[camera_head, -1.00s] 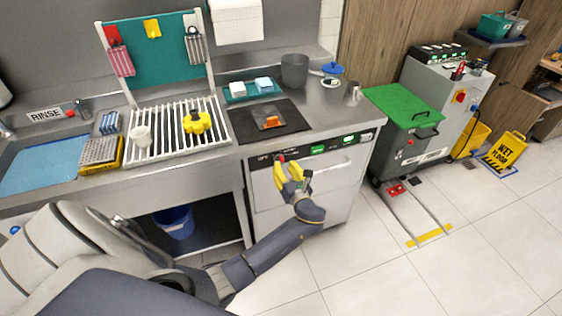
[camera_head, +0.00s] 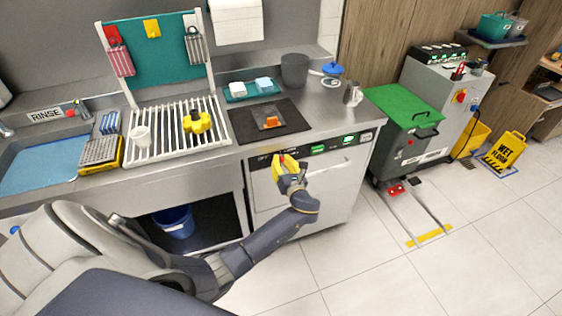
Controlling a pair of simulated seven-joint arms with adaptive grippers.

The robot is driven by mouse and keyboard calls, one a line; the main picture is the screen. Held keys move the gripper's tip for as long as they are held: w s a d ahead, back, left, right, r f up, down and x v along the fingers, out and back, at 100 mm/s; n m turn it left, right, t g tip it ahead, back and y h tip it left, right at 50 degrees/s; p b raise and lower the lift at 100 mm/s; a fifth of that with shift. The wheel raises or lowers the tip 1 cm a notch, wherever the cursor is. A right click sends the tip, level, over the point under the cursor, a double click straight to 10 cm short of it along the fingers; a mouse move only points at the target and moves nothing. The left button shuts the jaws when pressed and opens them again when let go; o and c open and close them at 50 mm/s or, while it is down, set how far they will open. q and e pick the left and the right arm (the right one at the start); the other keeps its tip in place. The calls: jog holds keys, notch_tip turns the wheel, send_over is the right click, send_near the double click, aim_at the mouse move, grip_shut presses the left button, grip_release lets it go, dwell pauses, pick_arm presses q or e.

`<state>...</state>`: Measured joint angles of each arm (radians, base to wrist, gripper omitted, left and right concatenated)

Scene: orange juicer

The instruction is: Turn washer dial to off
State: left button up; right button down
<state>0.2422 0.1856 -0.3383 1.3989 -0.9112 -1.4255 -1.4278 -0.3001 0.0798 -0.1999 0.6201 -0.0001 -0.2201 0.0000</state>
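The washer (camera_head: 335,187) is a white-fronted machine under the steel counter, with a dark control strip (camera_head: 333,146) along its top edge. The strip has the lettering "OFF" at its left end and green-lit parts farther right. A red dial (camera_head: 282,157) shows near the left end, partly hidden by my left gripper. My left gripper (camera_head: 284,164) has yellow fingers, which are at the dial, one on each side of it as seen from here. I cannot tell whether they touch or grip it. My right gripper is not in view.
A steel counter carries a drying rack (camera_head: 178,150), a dark mat (camera_head: 255,131) with an orange item, a grey pot (camera_head: 294,70) and a metal jug (camera_head: 352,94). A green-topped cart (camera_head: 402,105) stands right of the washer. Tiled floor in front is open.

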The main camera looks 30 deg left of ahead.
pick_arm(q)
grip_shut()
jog(key=shift+n, duration=0.3)
jog(key=n, duration=0.4)
jog(key=shift+s+n, duration=0.1)
jog(key=shift+n, duration=0.3)
jog(key=n, duration=0.6)
jog(key=shift+a, duration=0.15)
jog(key=shift+n, duration=0.4)
jog(key=o, duration=0.5)
grip_release()
jog(key=shift+s, duration=0.1)
